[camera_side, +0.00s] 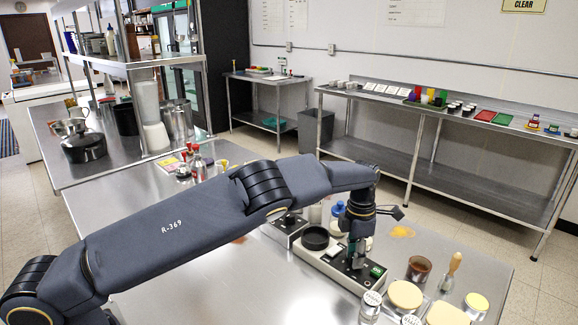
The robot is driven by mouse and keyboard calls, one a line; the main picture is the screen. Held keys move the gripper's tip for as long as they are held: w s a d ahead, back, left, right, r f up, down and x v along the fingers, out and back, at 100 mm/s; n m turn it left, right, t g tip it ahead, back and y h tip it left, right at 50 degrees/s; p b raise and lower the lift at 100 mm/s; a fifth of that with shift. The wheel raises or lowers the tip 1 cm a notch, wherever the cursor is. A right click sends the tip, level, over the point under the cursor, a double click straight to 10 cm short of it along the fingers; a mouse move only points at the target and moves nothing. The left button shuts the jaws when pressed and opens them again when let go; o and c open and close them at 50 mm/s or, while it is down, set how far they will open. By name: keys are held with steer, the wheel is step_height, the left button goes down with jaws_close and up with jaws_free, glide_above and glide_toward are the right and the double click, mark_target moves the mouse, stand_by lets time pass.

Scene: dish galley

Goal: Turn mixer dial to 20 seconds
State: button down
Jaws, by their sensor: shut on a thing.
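The mixer (311,255) is a low, pale unit with a dark round black cup seat (315,238) at its left end and a small green display (377,271) at its right end. My gripper (357,257) points straight down over the right part of its top. The fingers are shut on the dial, which they almost wholly hide. The dial's marks and the display's reading are too small to make out.
A second small unit (283,232) stands behind and left of the mixer. A blue-capped bottle (337,211) stands close behind my gripper. Jars, a brown cup (418,268) and a brush (452,268) crowd the front right.

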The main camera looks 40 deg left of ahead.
steer(key=m, duration=0.6)
steer(key=shift+w+r, duration=0.1)
steer(key=m, duration=0.5)
steer(key=shift+d+m, duration=0.1)
steer(key=shift+m, duration=0.3)
steer(key=m, duration=0.6)
steer(key=shift+y, duration=0.3)
steer(key=m, duration=0.5)
steer(key=shift+m, duration=0.4)
steer(key=m, duration=0.6)
steer(key=shift+d, duration=0.1)
steer(key=m, duration=0.5)
steer(key=shift+m+t, duration=0.4)
steer(key=m, duration=1.1)
steer(key=shift+m, duration=0.4)
